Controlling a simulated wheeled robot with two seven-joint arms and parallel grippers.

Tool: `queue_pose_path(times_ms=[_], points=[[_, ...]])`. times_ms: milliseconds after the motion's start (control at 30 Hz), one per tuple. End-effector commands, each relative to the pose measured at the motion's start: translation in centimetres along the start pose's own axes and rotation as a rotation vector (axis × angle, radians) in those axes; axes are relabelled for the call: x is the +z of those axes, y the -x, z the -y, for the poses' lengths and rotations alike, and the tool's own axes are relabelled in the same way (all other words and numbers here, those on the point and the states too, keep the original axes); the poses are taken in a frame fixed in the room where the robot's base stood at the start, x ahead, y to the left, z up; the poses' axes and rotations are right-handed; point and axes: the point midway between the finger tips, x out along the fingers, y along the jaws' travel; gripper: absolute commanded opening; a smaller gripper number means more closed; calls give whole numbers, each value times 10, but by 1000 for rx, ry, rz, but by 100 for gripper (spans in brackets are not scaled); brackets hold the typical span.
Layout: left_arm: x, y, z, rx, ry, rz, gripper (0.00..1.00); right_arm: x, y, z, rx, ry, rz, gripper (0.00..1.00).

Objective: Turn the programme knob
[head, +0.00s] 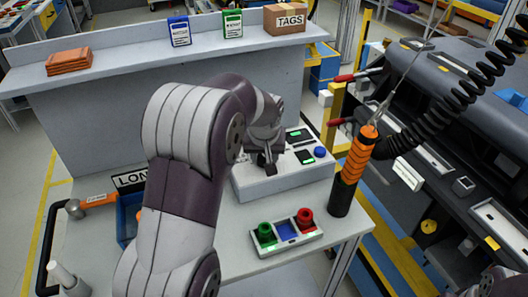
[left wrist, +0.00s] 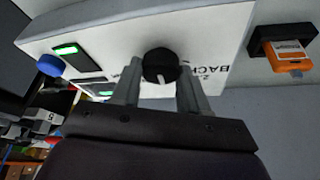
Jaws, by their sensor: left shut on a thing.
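The programme knob (left wrist: 160,66) is a round black knob with a short white pointer mark, on the white face of a box-like module (head: 300,182). In the left wrist view the knob sits between the two grey fingers of my left gripper (left wrist: 158,82), which is shut on it. The pointer mark points toward the lower part of that view. In the head view my left gripper (head: 264,158) is over the module's left part, and my arm and gripper largely hide the knob. Printed lettering beside the knob is partly covered by the fingers. My right gripper is not in view.
The module also carries a blue button (head: 320,152) and two green-lit displays (head: 304,157). A tray with green and red knobs (head: 304,218) stands in front. An orange-black tool (head: 354,170) hangs on a coiled cable at right. A hammer (head: 92,203) lies at left.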

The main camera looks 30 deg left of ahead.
Motion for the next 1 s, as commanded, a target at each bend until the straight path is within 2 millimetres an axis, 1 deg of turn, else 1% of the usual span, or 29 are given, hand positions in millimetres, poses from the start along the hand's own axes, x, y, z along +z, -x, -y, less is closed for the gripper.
queue_pose_path(times_ms=[200,400,667,1000], points=[[0,-2,-2,-59,141,-3,13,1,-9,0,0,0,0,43],[0,-1,-2,-99,243,-2,13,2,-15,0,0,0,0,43],[-1,0,-2,-125,310,-3,13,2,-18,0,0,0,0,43],[-1,0,-2,-131,322,-2,13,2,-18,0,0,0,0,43]])
